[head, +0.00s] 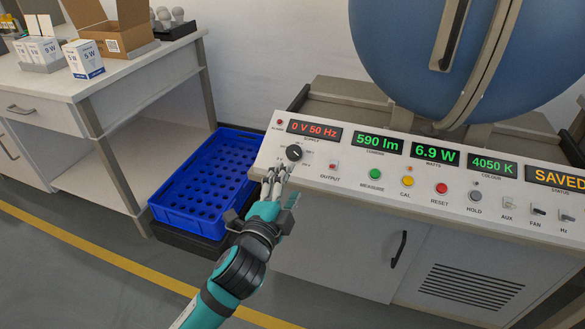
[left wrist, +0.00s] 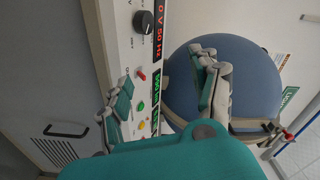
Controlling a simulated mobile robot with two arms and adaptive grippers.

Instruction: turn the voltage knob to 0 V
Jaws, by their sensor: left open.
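The voltage knob (head: 294,152) is a round black dial with a light pointer line, at the left end of the sloping white control panel (head: 335,178). The knob also shows at the top of the left wrist view (left wrist: 143,22). The red supply display (head: 314,130) above it reads 0 V 50 Hz. My left gripper (head: 277,172) is open, with its fingertips just below and left of the knob in the head view. In the left wrist view its fingers (left wrist: 165,80) are spread with nothing between them, and the knob lies beyond the tips. My right gripper is not in view.
Green displays read 590 lm, 6.9 W and 4050 K; an orange one (head: 556,179) reads SAVED. A red output switch (head: 333,166) and coloured buttons line the panel. A large blue sphere (head: 460,50) stands behind. A blue crate (head: 205,180) sits left of the panel.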

